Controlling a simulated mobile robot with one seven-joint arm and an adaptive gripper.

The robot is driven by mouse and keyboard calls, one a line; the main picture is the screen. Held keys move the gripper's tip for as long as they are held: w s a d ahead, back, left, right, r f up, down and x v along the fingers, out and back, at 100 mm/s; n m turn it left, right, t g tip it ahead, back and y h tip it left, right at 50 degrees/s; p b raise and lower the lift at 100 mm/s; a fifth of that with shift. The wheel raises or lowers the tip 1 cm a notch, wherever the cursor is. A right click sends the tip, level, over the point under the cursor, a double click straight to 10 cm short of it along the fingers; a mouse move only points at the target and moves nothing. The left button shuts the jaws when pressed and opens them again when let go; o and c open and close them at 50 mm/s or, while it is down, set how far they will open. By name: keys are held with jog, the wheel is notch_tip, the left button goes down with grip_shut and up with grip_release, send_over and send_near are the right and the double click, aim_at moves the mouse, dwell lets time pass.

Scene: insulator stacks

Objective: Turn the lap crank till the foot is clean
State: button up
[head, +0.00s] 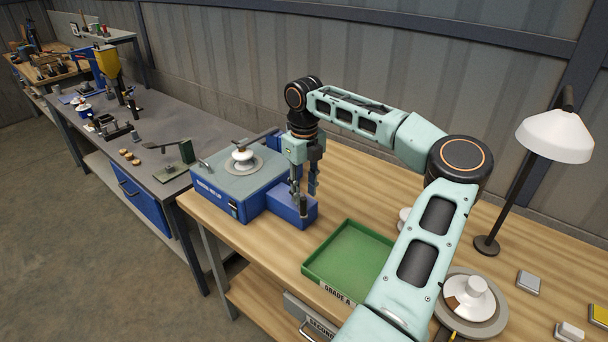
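The bench lap is a blue box (222,200) with a grey top at the left end of the wooden bench. A white insulator (243,160) sits foot down on the round lap plate (228,172), under a dark arm. Its foot face is hidden. A lower blue housing (283,207) juts out at the right, with a dark upright crank handle (304,208) on it. My gripper (304,195) points down over this handle. Its two fingers stand apart on either side of the handle's top; contact with it does not show.
A green tray (318,268) labelled GRADE A lies right of the lap. A round grey stand with a white insulator (474,295), a white lamp (553,139) and small blocks are farther right. My arm covers part of the bench. A grey bench (140,150) stands at left.

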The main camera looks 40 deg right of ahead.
notch_tip(320, 180, up, 7)
jog(key=shift+f, duration=0.1)
